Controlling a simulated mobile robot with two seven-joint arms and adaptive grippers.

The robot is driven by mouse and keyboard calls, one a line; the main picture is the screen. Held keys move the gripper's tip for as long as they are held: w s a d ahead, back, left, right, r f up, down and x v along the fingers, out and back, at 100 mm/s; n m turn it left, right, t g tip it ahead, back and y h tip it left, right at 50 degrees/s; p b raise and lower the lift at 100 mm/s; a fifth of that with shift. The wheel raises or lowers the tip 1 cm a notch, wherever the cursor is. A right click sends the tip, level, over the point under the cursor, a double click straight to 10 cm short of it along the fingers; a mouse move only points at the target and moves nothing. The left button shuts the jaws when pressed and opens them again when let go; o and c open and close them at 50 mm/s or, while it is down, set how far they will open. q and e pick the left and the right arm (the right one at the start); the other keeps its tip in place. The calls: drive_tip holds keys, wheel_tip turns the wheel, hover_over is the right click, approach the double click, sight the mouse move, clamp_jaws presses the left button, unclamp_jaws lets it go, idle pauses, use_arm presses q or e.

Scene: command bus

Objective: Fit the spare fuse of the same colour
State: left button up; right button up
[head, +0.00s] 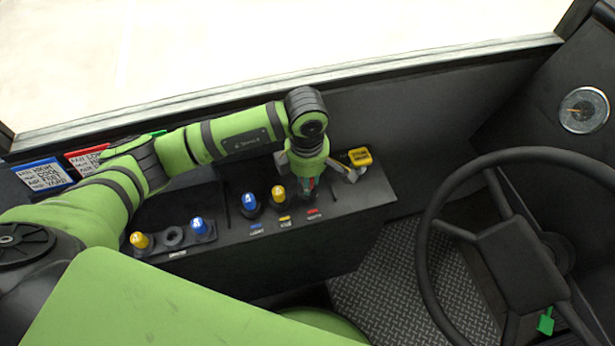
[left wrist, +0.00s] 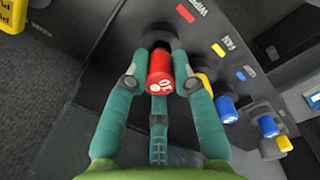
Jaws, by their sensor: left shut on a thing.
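My left gripper (head: 308,190) points down over the right end of the dark console (head: 310,250). In the left wrist view its teal fingers (left wrist: 160,85) are shut on a red fuse (left wrist: 158,72). The red fuse is at the dark socket beside the WIPERS lettering and red label (left wrist: 185,13); I cannot tell how deep it sits. A yellow fuse (head: 278,192) and a blue fuse (head: 249,201) stand in the neighbouring sockets. In the spare row, a yellow spare (head: 139,240) and a blue spare (head: 198,227) flank an empty ring (head: 172,236). My right gripper is not in view.
A yellow tag (head: 359,156) stands just right of the gripper. Red (head: 88,157) and blue (head: 43,175) cards stand at the back left, below the windscreen. The steering wheel (head: 520,250) and a round gauge (head: 584,110) are at the right.

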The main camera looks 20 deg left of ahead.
use_arm(q)
drive_tip(key=shift+f+b, duration=1.05)
drive_tip(key=shift+f, duration=0.15)
idle(0.3)
drive_tip(key=o, duration=0.9)
wheel_tip(320, 180, up, 12)
drive_tip(key=shift+s, duration=0.1)
idle(0.3)
